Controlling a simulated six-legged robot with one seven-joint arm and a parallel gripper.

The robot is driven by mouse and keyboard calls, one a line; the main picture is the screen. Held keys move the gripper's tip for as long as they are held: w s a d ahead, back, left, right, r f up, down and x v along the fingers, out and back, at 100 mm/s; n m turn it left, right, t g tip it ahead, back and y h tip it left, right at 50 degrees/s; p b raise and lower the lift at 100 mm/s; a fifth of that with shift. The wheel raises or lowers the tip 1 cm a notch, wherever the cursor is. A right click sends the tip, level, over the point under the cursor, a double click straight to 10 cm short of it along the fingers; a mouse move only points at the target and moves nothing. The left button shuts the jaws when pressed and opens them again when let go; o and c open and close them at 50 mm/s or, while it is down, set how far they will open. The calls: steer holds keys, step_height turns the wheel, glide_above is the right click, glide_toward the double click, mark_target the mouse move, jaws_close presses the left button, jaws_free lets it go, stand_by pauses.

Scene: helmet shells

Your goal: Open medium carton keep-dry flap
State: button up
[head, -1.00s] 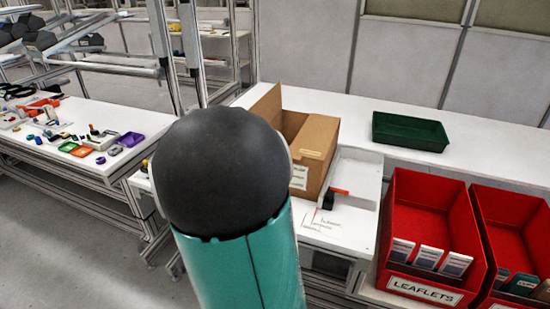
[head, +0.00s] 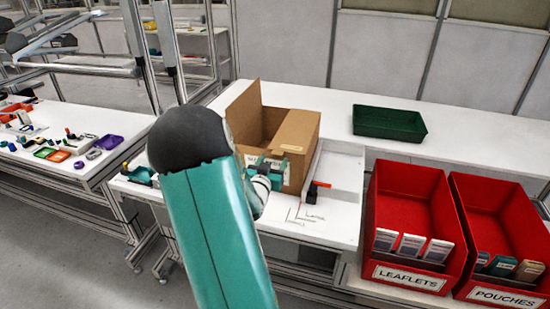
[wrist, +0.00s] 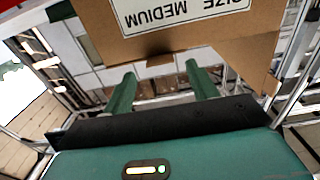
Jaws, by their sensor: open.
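The brown cardboard carton (head: 300,128) stands on the white bench. One flap (head: 245,110) is raised at its left, and a panel lies over its right part. My gripper (head: 268,163) is at the carton's near face, just in front of its white label. In the wrist view, the carton (wrist: 215,50) fills the top, with an upside-down "SIZE MEDIUM" label (wrist: 175,10). A small cardboard tab with a dark notch (wrist: 160,59) sits at the panel's edge. My open gripper's two green fingers (wrist: 160,72) point towards that edge, with nothing visible between them. My arm hides part of the carton's left side.
A green tray (head: 390,122) is behind. Red bins of leaflets (head: 415,195) and pouches (head: 503,210) stand at right. A table with small parts (head: 60,145) is at left.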

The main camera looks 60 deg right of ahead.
steer(key=shift+w+d, duration=0.15)
steer(key=shift+d, duration=0.65)
steer(key=shift+w+d, duration=0.1)
steer(key=shift+d, duration=0.65)
jaws_close()
